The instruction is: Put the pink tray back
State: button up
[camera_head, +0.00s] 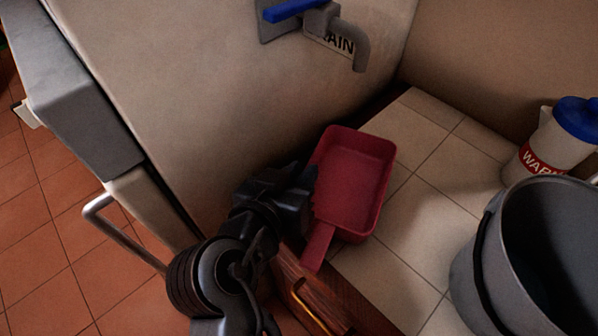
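The pink tray (352,177) is a dark pink, scoop-like tray with a short handle (318,246) pointing toward the lower left. It sits on the white tiled counter, close to the large pale cabinet side. Its handle reaches over the wooden front edge. My gripper (305,187) is at the left side of the tray, very near or against its left rim. The fingers are dark and partly hidden by my wrist, so I cannot tell whether they are open or shut, or whether they touch the tray.
A grey bucket (469,268) stands at the lower right of the counter. A white jug with a blue lid (577,119) is behind it. A grey drain tap with a blue lever (292,10) juts out above. Bare tiles (402,262) lie between tray and bucket.

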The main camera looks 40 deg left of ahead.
jog(key=shift+o, duration=0.9)
jog(key=shift+r, duration=0.2)
jog(key=v, duration=1.2)
jog(key=shift+b, duration=0.4)
jog(key=shift+f, duration=0.1)
